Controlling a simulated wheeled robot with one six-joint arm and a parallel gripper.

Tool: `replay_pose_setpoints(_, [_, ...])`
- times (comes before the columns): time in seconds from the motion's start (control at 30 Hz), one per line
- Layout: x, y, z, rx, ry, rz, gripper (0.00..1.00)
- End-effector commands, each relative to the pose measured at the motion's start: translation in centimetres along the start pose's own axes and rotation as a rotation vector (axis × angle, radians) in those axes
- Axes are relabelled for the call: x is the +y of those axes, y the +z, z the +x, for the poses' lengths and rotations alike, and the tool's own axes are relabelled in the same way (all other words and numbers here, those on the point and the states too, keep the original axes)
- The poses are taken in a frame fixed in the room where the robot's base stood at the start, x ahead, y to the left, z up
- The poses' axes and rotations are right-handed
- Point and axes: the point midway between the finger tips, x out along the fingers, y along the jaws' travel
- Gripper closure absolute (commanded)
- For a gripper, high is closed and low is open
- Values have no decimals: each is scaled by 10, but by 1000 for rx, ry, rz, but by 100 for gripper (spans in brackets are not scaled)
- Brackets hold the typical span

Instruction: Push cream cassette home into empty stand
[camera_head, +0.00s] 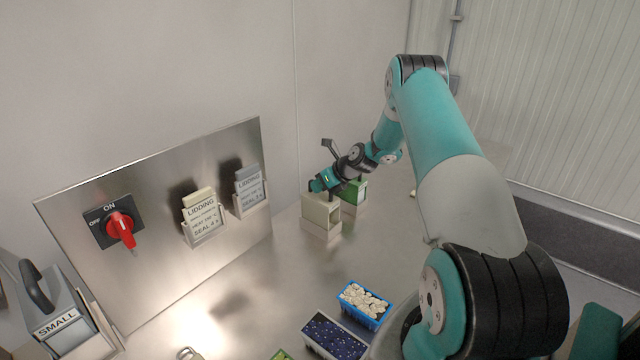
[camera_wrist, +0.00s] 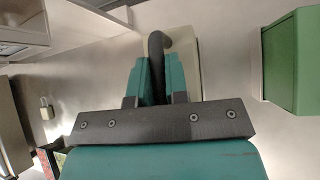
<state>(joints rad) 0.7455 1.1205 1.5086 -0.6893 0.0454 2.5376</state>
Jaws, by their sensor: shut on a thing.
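The cream cassette (camera_head: 321,212) is a boxy block beside a green block at the back of the steel worktop, below my gripper (camera_head: 326,182). My gripper is shut on its dark handle. In the wrist view the teal fingers (camera_wrist: 157,80) close on either side of the dark curved handle (camera_wrist: 156,46), with the cream surface (camera_wrist: 184,45) behind it. The fingers and mount hide much of the cassette there. I cannot tell the empty stand apart from the cream block, nor how deep the cassette sits.
A green block (camera_head: 354,193) stands close to the right; it also shows in the wrist view (camera_wrist: 296,62). A steel panel (camera_head: 150,245) carries a red switch (camera_head: 121,228) and card holders. A grey handled unit marked SMALL (camera_head: 57,312) is at left. Filled punnets (camera_head: 333,337) stand in front.

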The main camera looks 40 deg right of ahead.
Motion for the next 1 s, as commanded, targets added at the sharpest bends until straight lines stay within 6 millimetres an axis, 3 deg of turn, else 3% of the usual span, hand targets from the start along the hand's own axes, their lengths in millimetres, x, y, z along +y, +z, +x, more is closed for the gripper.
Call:
replay_pose_setpoints(0.27, [-2, -6, 6, -1, 0, 0, 100])
replay_pose_setpoints(0.3, [-2, -6, 6, -1, 0, 0, 83])
replay_pose_setpoints(0.43, [-2, -6, 6, -1, 0, 0, 56])
replay_pose_setpoints(0.77, [-2, -7, 3, 0, -1, 1, 56])
replay_pose_setpoints(0.87, [-3, -7, -8, -1, -3, 3, 56])
replay_pose_setpoints(1.0, [-4, -7, -37, -2, -5, 2, 56])
